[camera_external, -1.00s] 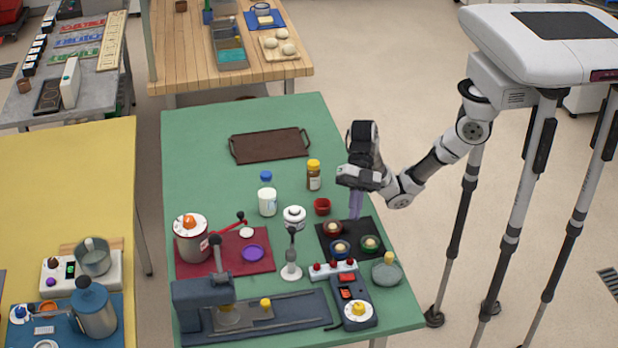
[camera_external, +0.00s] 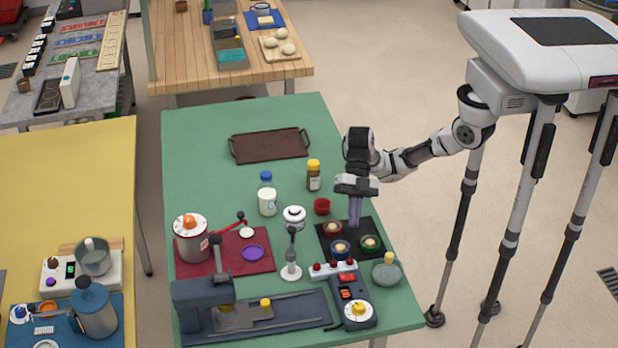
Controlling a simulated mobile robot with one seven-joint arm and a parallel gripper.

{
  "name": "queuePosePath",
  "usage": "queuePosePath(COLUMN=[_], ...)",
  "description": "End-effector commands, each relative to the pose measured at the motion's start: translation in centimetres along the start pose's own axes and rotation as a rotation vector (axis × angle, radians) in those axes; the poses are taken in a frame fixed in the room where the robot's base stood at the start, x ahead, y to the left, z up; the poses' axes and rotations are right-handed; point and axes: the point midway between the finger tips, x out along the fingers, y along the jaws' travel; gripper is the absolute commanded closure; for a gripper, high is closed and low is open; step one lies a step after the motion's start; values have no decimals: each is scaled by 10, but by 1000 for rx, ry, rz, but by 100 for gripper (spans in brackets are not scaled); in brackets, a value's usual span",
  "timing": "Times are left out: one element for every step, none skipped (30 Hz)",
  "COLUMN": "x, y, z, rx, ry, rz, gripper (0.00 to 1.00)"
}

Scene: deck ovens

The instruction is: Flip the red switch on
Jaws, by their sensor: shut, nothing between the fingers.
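A dark box (camera_external: 340,287) stands at the front right of the green table. It has a bright red switch (camera_external: 347,277) near its back end, a smaller orange-red part in front of that, and a white dial with a yellow knob. Whether the switch is on or off is too small to tell. A pale bar (camera_external: 344,267) with several red knobs lies just behind the box. My gripper (camera_external: 354,223) points down, shut and empty, above the back part of a black mat. It is behind the red switch and apart from it.
A stand with a grey top (camera_external: 291,262) is left.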

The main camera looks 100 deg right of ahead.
Motion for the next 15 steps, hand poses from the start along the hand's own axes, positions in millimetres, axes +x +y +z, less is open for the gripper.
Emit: queuePosePath(x=[6,10,16,22,28,36,43,49,58,65,71,80,86,92,99], y=[-1,-1,-1,-1,-1,-1,-2,-2,-2,-2,-2,-2,-1,-1,-1], z=[1,1,1,2,2,2,2,2,2,2,1,2,1,1,1], rx=[0,0,0,0,0,0,-1,0,0,0,-1,0,0,-1,-1], ry=[0,0,0,0,0,0,0,0,-1,-1,0,-1,-1,-1,-1], rz=[-2,-2,-2,-3,-3,-4,-4,-3,-4,-4,-4,-4,-3,-3,-3], gripper=[100,100,100,100,100,100,100,100,100,100,100,100,100,100,100])
